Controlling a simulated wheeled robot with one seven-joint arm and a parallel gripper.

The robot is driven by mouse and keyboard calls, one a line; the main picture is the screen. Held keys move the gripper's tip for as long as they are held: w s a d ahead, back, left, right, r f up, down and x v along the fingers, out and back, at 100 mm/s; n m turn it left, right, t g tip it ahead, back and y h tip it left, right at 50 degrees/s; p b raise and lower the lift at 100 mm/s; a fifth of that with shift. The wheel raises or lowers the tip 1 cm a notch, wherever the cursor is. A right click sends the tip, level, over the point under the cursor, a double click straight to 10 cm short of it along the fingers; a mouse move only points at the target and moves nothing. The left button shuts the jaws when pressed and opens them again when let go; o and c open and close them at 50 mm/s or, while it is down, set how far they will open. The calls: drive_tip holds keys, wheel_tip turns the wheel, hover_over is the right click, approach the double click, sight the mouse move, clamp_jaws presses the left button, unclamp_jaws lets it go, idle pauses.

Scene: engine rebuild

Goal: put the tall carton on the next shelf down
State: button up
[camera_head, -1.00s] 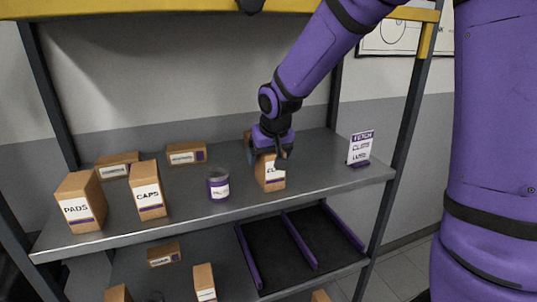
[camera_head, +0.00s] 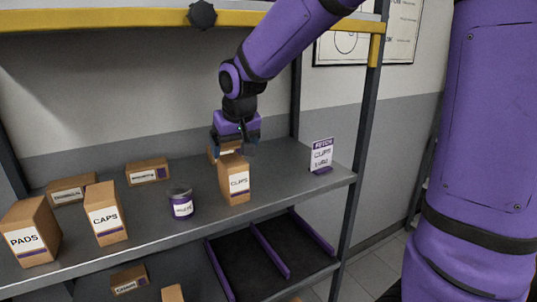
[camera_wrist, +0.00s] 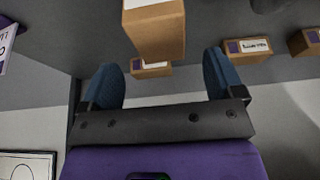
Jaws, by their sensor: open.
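The tall carton labelled CLIPS (camera_head: 236,182) stands upright on the upper shelf (camera_head: 265,205), right of the middle. My gripper (camera_head: 236,150) is open at the carton's top, with nothing held. In the wrist view, the two blue fingers of the gripper (camera_wrist: 160,78) stand apart, and a brown carton (camera_wrist: 155,35) shows beyond and between them. I cannot tell whether either finger touches it. Another tall carton, labelled CAPS (camera_head: 106,215), stands further left. The lower shelf (camera_head: 190,275) is partly visible below.
A purple tin (camera_head: 181,203) stands left of the CLIPS carton. A PADS carton (camera_head: 30,232) and low cartons (camera_head: 148,171) stand further left. A sign (camera_head: 321,156) stands at right. Below is a black tray (camera_head: 235,268) with purple dividers. A small carton (camera_head: 129,280) sits on the lower shelf.

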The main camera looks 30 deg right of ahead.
drive_tip(key=s+d+r, duration=0.2)
drive_tip(key=s, duration=0.6)
drive_tip(key=s+d+r, duration=0.1)
drive_tip(key=s+d, duration=0.1)
drive_tip(key=s, duration=0.7)
drive_tip(key=s+d+r, duration=0.2)
drive_tip(key=s, duration=0.7)
drive_tip(key=shift+s+d+r+t, duration=0.2)
drive_tip(key=shift+d+r+t, duration=0.1)
drive_tip(key=shift+d+r, duration=0.1)
